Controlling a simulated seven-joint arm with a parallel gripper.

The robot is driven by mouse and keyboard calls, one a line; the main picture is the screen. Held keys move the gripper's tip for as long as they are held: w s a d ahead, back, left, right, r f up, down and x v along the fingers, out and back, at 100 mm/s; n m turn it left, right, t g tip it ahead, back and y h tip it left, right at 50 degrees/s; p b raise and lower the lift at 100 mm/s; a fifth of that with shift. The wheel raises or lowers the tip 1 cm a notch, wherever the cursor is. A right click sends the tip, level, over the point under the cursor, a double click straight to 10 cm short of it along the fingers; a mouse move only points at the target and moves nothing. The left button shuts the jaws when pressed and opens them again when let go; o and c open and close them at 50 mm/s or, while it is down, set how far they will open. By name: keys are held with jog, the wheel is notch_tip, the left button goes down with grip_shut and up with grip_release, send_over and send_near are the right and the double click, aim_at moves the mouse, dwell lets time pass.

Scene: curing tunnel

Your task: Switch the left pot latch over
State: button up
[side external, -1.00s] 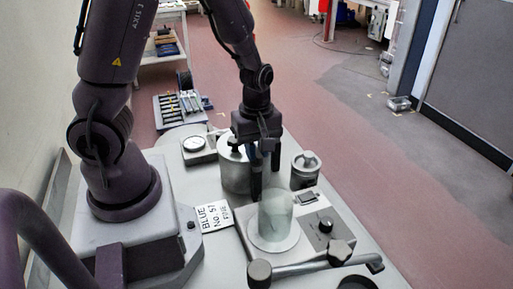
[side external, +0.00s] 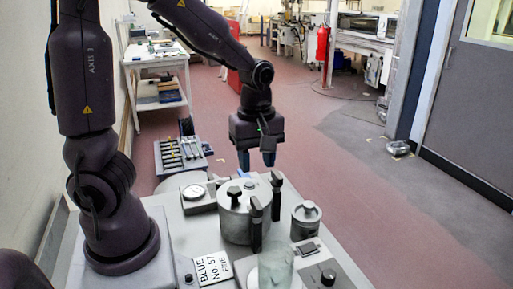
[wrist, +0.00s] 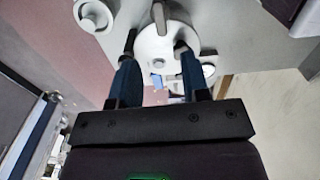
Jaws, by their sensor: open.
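The grey metal pot (side external: 236,226) stands on the bench, and its round lid also shows pale in the wrist view (wrist: 148,44). A black upright latch bar (side external: 276,197) is at its right rim. A second black bar (side external: 256,228) runs down its near side. A black knob (side external: 234,197) stands on the left of the lid. I cannot tell which part is the left latch. My gripper (side external: 256,161) is open and empty, above and behind the pot. In the wrist view its blue fingers (wrist: 157,62) are spread apart with the lid beyond them.
A lidded canister (side external: 306,222) stands right of the pot. A dial gauge (side external: 194,192) is at its left. A glass cylinder (side external: 275,268) stands in front. A label card (side external: 212,269) lies at the front left. Space above the pot is free.

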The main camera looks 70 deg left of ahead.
notch_tip(320, 180, up, 3)
jog(key=shift+f, duration=0.15)
jog(key=s+d+r+m+t, duration=0.5)
jog(key=s+d+r+m, duration=0.1)
jog(key=m, duration=1.2)
notch_tip(320, 180, up, 2)
jog(key=shift+s+r+t, duration=0.15)
jog(key=shift+s+t, duration=0.15)
jog(key=shift+s, duration=0.4)
